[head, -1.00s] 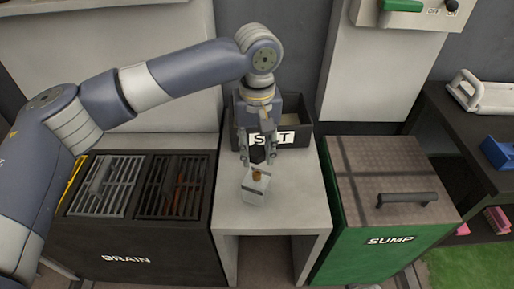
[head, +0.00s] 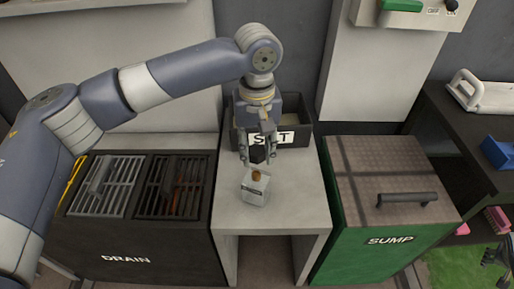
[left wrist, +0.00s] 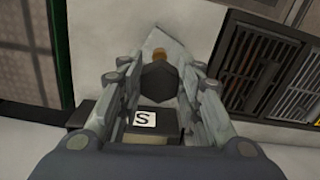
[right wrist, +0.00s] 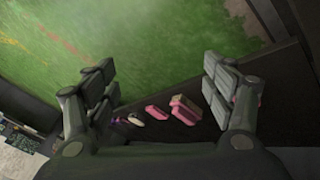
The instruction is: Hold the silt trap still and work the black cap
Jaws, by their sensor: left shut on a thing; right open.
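The silt trap (head: 256,191), a small pale grey box with a brown neck (head: 257,175) on top, stands on the pale bench. My left gripper (head: 258,152) is shut on the black cap (head: 258,156), just behind the trap. In the left wrist view the hexagonal black cap (left wrist: 159,81) sits between the fingers, with the trap (left wrist: 165,43) beyond it, partly hidden. The cap looks apart from the neck. My right gripper (right wrist: 158,88) is open and empty, away from the trap; it shows at the head view's lower right edge (head: 497,252).
A dark bin marked SILT (head: 299,134) stands behind the trap. The dark DRAIN unit (head: 130,245) with two grates is at left; the green SUMP box (head: 385,225) with a handled lid is at right. Pink blocks (right wrist: 184,108) lie on a dark shelf. The bench front is clear.

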